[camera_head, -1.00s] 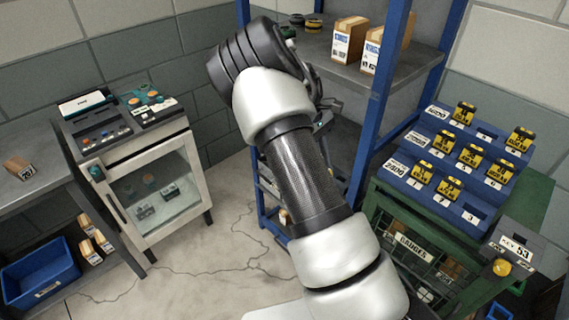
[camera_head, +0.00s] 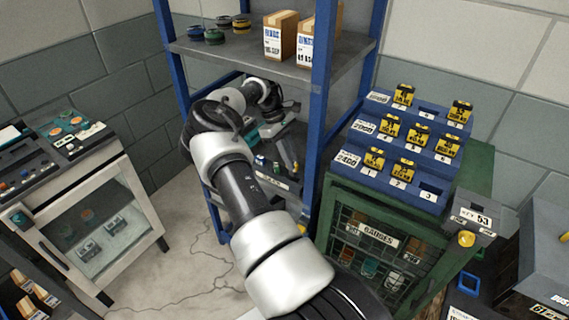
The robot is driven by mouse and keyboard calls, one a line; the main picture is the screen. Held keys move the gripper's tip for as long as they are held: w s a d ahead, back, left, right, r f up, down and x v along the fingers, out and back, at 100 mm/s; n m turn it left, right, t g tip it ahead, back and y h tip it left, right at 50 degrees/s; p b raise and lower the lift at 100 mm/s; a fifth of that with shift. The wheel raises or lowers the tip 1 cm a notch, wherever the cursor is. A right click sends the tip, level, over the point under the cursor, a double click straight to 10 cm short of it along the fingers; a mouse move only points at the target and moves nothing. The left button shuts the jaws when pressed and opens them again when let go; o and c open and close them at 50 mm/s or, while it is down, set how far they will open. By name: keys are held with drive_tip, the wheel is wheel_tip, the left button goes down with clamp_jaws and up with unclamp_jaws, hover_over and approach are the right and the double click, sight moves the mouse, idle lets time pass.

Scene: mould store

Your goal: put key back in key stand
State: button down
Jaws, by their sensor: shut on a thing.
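A grey block labelled KEY 53 (camera_head: 474,216), which looks like the key stand, stands at the right beside the green cabinet. A yellow round part (camera_head: 466,239) shows on its front. My arm reaches up and left to the blue shelf unit. My gripper (camera_head: 277,132) is small and partly hidden there, above the middle shelf, far to the left of the KEY 53 block. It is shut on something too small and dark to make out. I cannot pick out the key in this view.
A blue stepped rack (camera_head: 428,192) with black-and-yellow numbered pieces stands on the green cabinet (camera_head: 326,215). The blue shelf unit (camera_head: 318,110) has cartons (camera_head: 281,38) on top and small items on its middle shelf. A glass-door cabinet (camera_head: 100,228) is at left, with clear floor between.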

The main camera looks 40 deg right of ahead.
drive_tip(key=shift+d+r, duration=0.4)
drive_tip(key=shift+d, duration=0.25)
wheel_tip(320, 180, down, 3)
drive_tip(key=shift+s+b, duration=0.1)
drive_tip(key=shift+b, duration=0.75)
drive_tip(key=shift+a, duration=0.15)
